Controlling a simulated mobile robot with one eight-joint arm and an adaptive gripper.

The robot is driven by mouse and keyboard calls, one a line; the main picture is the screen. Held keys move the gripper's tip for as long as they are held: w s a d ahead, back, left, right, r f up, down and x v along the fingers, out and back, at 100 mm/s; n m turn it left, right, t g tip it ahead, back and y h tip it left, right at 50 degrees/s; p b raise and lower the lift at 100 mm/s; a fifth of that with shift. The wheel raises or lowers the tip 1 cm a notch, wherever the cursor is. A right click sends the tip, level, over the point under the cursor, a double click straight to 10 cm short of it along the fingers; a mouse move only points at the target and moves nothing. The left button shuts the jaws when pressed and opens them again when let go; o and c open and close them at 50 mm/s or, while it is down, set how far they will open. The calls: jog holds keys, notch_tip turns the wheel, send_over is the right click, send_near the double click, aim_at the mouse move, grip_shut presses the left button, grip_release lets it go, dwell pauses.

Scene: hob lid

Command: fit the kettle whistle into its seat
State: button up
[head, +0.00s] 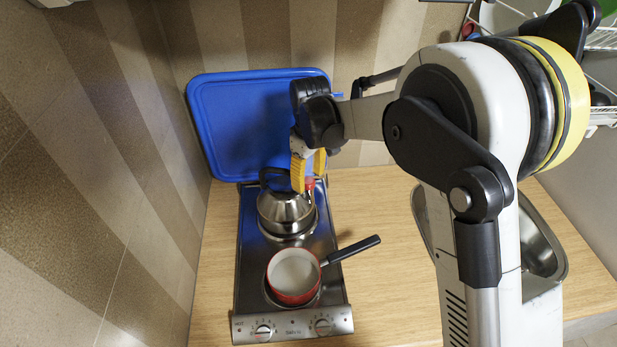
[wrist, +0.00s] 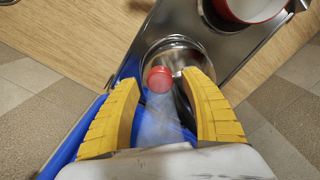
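The kettle (head: 284,212) is a steel pot with a dark handle, standing on the rear of the hob. The red whistle (head: 309,184) shows at its upper right side, just below my gripper (head: 309,180). In the wrist view the round red whistle (wrist: 159,79) lies between the two yellow fingers of my gripper (wrist: 160,78), with a visible gap on each side. My gripper looks open. A pale, hazy streak runs from the whistle towards the wrist camera. The kettle (wrist: 180,57) is partly hidden there, and how the whistle sits on its seat cannot be told.
A red pan (head: 293,276) with a dark handle stands on the front of the hob (head: 246,262). The blue hob lid (head: 240,125) stands raised behind the kettle. A sink (head: 540,245) is at the right. The wooden worktop (head: 385,290) beside the hob is clear.

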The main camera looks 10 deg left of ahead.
notch_tip(320, 180, up, 12)
dwell(0.6)
jog(key=shift+d, duration=0.1)
jog(key=s+d+m+t+b, duration=0.2)
jog(key=s+d+m+b, duration=0.25)
jog(key=d, duration=0.75)
jog(key=s+d+f+m+t+b, duration=0.2)
jog(key=s+d+f+b, duration=0.3)
jog(key=s+d, duration=0.3)
jog(key=s+d+f+m+t+b, duration=0.3)
jog(key=s+d+f+m+b, duration=0.2)
jog(key=s+d, duration=0.3)
jog(key=shift+s+f, duration=0.85)
jog(key=shift+s, duration=0.1)
